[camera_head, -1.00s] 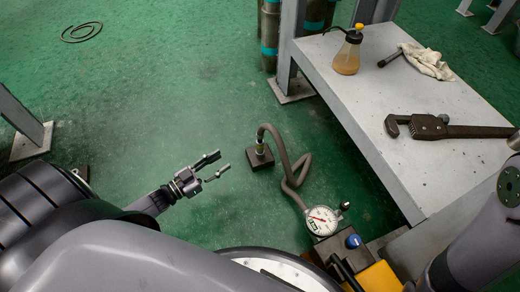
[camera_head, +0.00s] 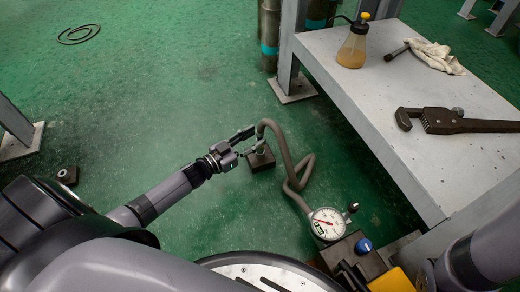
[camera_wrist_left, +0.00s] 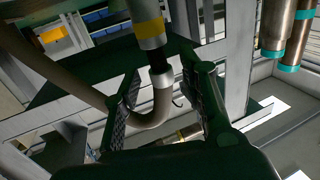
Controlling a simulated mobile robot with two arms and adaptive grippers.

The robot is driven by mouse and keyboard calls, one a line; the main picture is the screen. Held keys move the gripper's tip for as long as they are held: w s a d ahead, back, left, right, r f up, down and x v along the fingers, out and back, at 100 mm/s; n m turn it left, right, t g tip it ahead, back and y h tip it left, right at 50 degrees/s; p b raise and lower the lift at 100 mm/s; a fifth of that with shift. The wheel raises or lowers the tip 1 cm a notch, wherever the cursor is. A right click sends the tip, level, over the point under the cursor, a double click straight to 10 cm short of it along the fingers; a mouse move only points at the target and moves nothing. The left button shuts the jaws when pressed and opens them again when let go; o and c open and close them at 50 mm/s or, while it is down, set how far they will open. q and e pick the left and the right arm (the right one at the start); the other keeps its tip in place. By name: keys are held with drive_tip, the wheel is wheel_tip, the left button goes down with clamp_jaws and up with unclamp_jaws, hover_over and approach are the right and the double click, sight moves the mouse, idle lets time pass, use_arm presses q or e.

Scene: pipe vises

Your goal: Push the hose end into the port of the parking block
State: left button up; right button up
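The beige hose (camera_head: 284,153) loops up from a pressure gauge and bends down at its end into a small dark block (camera_head: 262,161) on the green floor. My left gripper (camera_head: 251,141) is at that bend, just above the block. In the left wrist view the hose (camera_wrist_left: 162,100) and its yellow-banded fitting (camera_wrist_left: 149,29) are between the two open fingers, with gaps on both sides. A second small dark block (camera_head: 68,176) with a light round spot on top lies on the floor at the left; I cannot tell which one is the parking block. My right gripper is out of frame.
The gauge (camera_head: 327,223) sits on a dark unit with a blue knob at the hose's other end. A grey bench (camera_head: 435,155) stands at the right with a pipe wrench (camera_head: 455,121), a bottle (camera_head: 353,47) and a cloth.

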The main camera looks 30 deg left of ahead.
use_arm(q)
drive_tip(key=shift+b+x, duration=0.7)
drive_tip(key=shift+x, duration=0.75)
clamp_jaws()
